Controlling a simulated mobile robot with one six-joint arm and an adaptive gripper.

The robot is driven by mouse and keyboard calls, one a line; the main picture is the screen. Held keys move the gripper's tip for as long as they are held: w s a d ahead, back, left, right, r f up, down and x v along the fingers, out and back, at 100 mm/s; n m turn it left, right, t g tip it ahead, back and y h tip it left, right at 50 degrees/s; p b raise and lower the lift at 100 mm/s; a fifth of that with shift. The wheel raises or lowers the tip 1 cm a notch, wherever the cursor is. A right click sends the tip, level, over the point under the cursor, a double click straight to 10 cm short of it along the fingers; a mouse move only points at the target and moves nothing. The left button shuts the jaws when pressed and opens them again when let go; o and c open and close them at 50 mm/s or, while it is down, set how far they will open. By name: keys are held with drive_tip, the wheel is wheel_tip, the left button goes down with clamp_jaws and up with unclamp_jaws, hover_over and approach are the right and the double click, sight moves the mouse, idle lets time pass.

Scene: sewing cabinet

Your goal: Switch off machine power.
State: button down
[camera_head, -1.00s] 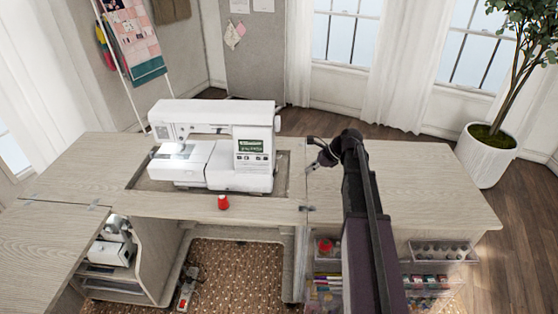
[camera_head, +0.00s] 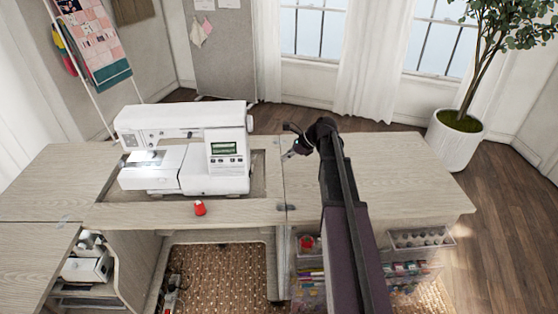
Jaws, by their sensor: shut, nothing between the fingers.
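The white sewing machine (camera_head: 188,150) stands in the recess of the wooden cabinet top, with its lamp lit and its small green display (camera_head: 224,149) on. A power switch cannot be made out; the machine's right side is seen only edge-on. My gripper (camera_head: 288,155) is shut and empty, above the cabinet top (camera_head: 400,172) just right of the machine, apart from it. My dark arm reaches up to it from the lower right.
A red thread spool (camera_head: 200,208) stands on the front edge. A power strip (camera_head: 172,292) lies below. A potted plant (camera_head: 455,140) stands at the back right. The right top is clear.

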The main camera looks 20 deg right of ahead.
sight(250, 173)
drive_tip(key=b+x, duration=0.6)
drive_tip(key=x, duration=0.3)
drive_tip(key=shift+a+f+b, duration=0.15)
drive_tip(key=shift+f+b, duration=0.15)
drive_tip(key=shift+b, duration=0.05)
drive_tip(key=shift+w+a+r, duration=0.1)
drive_tip(key=shift+w+a, duration=0.1)
drive_tip(key=shift+a, duration=0.25)
drive_tip(key=shift+w+a+r, duration=0.1)
drive_tip(key=shift+w+a, duration=0.15)
drive_tip(key=shift+a, duration=0.25)
drive_tip(key=shift+w+a, duration=0.35)
drive_tip(key=shift+a, duration=0.5)
